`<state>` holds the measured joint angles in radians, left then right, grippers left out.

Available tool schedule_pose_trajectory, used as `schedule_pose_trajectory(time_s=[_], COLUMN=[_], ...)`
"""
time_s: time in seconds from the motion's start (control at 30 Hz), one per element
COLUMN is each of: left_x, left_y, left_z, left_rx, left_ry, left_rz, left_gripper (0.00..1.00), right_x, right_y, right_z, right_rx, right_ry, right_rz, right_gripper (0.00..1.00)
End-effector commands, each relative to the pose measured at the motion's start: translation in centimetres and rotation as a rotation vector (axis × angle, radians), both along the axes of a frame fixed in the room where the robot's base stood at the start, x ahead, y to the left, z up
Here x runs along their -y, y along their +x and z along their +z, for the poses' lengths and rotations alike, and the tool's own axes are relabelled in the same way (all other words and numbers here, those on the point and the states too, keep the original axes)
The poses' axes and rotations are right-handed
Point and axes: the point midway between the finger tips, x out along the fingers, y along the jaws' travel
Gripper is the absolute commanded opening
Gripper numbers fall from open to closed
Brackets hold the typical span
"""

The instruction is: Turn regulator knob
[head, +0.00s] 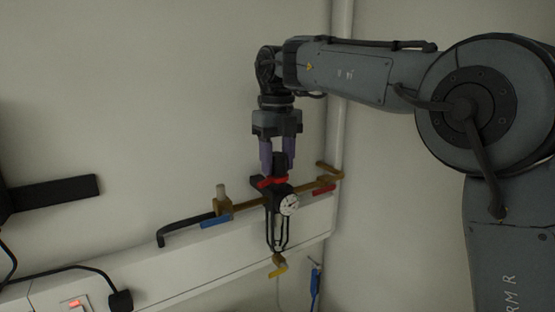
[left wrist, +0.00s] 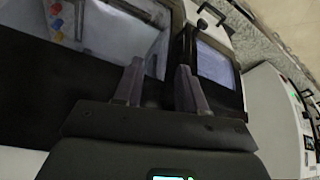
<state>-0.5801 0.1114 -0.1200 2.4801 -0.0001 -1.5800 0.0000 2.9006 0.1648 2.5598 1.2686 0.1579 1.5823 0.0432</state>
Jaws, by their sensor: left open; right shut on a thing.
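The regulator is a dark body with a round white gauge (head: 289,204) on its front, fixed at the pipe along the wall in the head view. Its black knob (head: 280,161) stands upright on top, above a red band (head: 272,182). My right gripper (head: 280,157) points down from above, its two purple-grey fingers shut on the knob from either side. The fingers partly cover the knob. My left gripper (left wrist: 158,74) shows only in the left wrist view, its two fingers apart with nothing between them.
A brass pipe with a blue handle (head: 215,221) and a red handle (head: 324,189) runs beside the regulator. A white wall duct (head: 180,259) and a vertical pipe (head: 341,90) are close by. The left wrist view shows a white cabinet (left wrist: 272,110).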

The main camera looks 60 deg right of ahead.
Motion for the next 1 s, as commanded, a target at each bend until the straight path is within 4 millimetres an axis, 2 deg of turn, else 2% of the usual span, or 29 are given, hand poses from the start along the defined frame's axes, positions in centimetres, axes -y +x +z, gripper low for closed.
schedule_pose_trajectory(time_s=[0.27,0.3,0.43,0.77,0.87,1.0], left_x=[-0.1,-0.1,-0.2,-0.3,-0.3,-0.2], left_y=[0.0,0.0,0.0,0.0,0.0,0.0], left_z=[0.0,0.0,0.0,0.0,0.0,0.0], left_rx=[0.0,0.0,0.0,0.0,0.0,0.001], left_ry=[0.004,0.005,0.009,0.014,0.013,0.01], left_rz=[-0.002,-0.004,-0.006,-0.009,-0.008,-0.006], left_gripper=[0.4,0.4,0.4,0.4,0.4,0.4], right_x=[0.0,0.0,0.0,0.1,0.4,1.1], right_y=[0.0,0.0,0.0,-0.1,-0.3,-1.2], right_z=[0.1,0.1,0.1,0.2,0.8,2.6], right_rx=[0.001,0.001,0.001,0.001,0.003,0.003], right_ry=[0.0,0.0,0.0,0.0,-0.001,-0.001], right_rz=[0.001,0.001,0.002,0.0,-0.006,-0.022], right_gripper=[0.16,0.52,0.72,0.72,0.72,0.72])
